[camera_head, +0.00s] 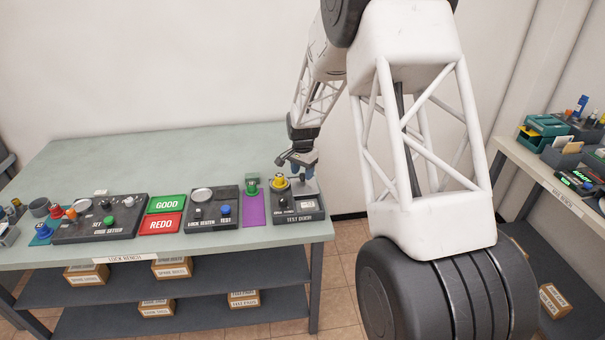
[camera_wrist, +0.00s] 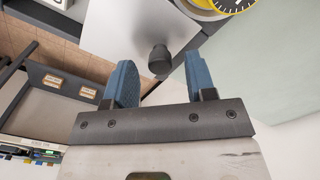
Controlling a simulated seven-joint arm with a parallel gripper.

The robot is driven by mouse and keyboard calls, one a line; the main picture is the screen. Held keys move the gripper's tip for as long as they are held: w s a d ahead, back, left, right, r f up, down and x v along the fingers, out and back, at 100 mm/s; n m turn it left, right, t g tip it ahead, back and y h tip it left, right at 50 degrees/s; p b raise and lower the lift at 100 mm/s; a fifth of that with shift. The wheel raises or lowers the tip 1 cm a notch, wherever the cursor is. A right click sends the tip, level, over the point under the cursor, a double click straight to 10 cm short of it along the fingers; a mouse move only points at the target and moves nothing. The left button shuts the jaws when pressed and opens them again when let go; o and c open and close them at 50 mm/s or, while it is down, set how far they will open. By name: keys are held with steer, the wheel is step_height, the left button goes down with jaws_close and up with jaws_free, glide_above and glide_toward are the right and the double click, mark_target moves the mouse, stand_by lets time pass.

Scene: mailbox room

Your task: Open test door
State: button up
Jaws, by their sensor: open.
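The test door unit (camera_head: 298,216) is a dark box labelled "TEST DOOR" at the right end of the lock bench. It has a yellow dial (camera_head: 279,184) on top, which also shows at the top of the wrist view (camera_wrist: 232,5). In the wrist view a flat grey metal door panel (camera_wrist: 130,30) carries a short black knob (camera_wrist: 159,62). My gripper (camera_head: 302,172) is over the unit, partly covering the door area in the head view. Its two blue fingers (camera_wrist: 159,72) are open. The knob appears between their tips, with gaps on both sides; I cannot tell the depth.
To the left on the bench are a green block on a purple mat (camera_head: 255,208), a lock panel (camera_head: 214,212), green GOOD (camera_head: 166,203) and red REDO (camera_head: 160,224) plates, and a control panel (camera_head: 100,222). The back of the bench (camera_head: 150,155) is clear. Another bench (camera_head: 540,170) stands right.

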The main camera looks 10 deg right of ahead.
mark_target(303, 175)
steer(key=shift+r, duration=3.45)
steer(key=shift+s+r, duration=0.15)
steer(key=shift+r, duration=0.05)
steer(key=s+d+r+n, duration=0.1)
steer(key=s+r, duration=0.5)
steer(key=s, duration=0.3)
steer(key=s+d+r+n+t, duration=0.1)
steer(key=s+r+n, duration=0.1)
steer(key=s+r, duration=0.55)
steer(key=s+d+r+n, duration=0.1)
steer(key=s+r, duration=0.3)
steer(key=s, duration=0.6)
steer(key=s+d+n+t, duration=0.1)
steer(key=s+n, duration=0.3)
steer(key=s, duration=2.3)
steer(key=shift+s+d+n+t, duration=0.2)
steer(key=shift+s+n+t, duration=0.1)
steer(key=shift+s+n, duration=0.1)
